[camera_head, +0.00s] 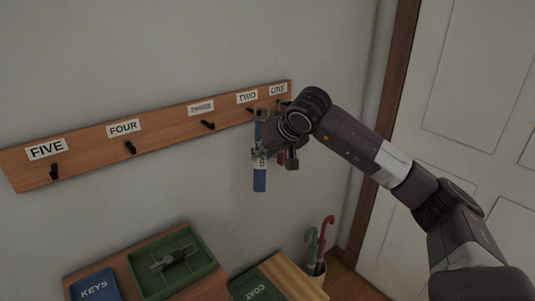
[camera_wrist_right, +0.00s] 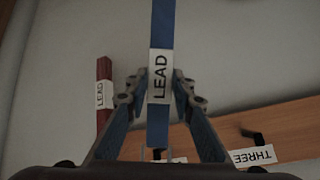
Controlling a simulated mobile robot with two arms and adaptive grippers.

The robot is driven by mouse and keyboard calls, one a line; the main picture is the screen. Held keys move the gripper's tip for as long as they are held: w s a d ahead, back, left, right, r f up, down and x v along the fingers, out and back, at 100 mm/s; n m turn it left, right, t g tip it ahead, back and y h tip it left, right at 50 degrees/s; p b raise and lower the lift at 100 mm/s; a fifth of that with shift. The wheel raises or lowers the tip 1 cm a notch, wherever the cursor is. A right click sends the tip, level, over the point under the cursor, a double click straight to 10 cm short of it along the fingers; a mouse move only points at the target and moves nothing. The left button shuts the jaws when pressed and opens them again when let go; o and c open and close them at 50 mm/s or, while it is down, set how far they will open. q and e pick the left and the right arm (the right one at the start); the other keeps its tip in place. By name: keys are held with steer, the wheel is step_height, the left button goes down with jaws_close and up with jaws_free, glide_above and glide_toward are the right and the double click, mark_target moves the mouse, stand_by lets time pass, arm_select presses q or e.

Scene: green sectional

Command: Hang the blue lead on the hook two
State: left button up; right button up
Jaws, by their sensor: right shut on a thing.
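The blue lead (camera_head: 260,181) hangs upright, with a white LEAD label and a ring at its top. My right gripper (camera_head: 263,155) is shut on it around the label; the lead also runs between the fingers (camera_wrist_right: 157,88) in the right wrist view (camera_wrist_right: 162,30). The lead's top is close to hook two, under the TWO label (camera_head: 247,97) on the wooden rail (camera_head: 75,145). Hook two is mostly hidden, and I cannot tell whether the ring is around it or in front of it. My left gripper is not in view.
A red lead (camera_wrist_right: 104,95) is beside the blue one, mostly hidden by my gripper in the head view. Hooks three (camera_head: 208,125), four (camera_head: 130,148) and five (camera_head: 54,172) are bare. Below stand a green tray (camera_head: 200,252), a blue KEYS tray (camera_head: 97,287) and an umbrella stand (camera_head: 319,274).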

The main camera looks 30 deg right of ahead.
steer(key=shift+w+a+p, duration=0.15)
steer(key=shift+w+p, duration=0.25)
steer(key=shift+w, duration=0.9)
steer(key=shift+x, duration=1)
